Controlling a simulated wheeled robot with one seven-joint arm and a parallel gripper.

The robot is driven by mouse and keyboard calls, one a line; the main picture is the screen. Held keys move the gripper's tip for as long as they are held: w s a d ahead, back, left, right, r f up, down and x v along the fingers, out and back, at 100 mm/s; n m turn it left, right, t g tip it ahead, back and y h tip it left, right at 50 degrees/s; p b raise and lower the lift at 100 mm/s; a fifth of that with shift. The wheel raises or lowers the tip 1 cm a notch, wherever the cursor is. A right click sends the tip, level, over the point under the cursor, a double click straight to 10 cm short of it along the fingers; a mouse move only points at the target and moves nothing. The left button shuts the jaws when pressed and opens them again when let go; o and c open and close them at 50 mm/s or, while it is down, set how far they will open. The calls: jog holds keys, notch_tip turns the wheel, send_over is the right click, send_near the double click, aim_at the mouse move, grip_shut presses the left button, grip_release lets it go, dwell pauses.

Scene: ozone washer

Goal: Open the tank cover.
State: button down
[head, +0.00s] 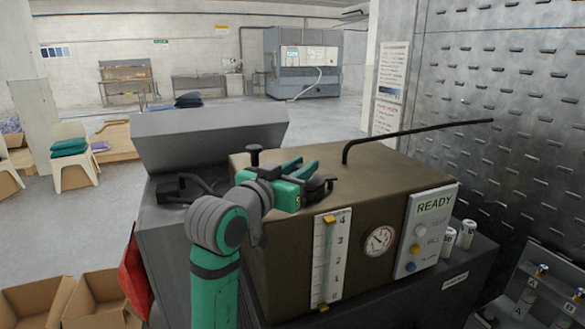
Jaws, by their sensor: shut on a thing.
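My gripper (305,173), green and grey, reaches in from the left over the tank top. Its fingers are shut on the dark cover's upper part. The fingers and wrist hide much of the cover and the exact grip.
A black bent pipe (415,131) rises from the tank top and runs right. The front has a level gauge (330,260), a dial (379,240) and a READY panel (431,232). A grey raised lid (210,130) stands behind left. Cardboard boxes (95,300) lie lower left.

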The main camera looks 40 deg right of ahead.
jog(key=shift+a, duration=0.1)
jog(key=c, duration=1.6)
grip_release()
jog(key=shift+o, duration=0.3)
jog(key=shift+s, duration=0.1)
jog(key=v, duration=1)
jog(key=shift+s+a, duration=0.1)
jog(key=shift+a, duration=0.2)
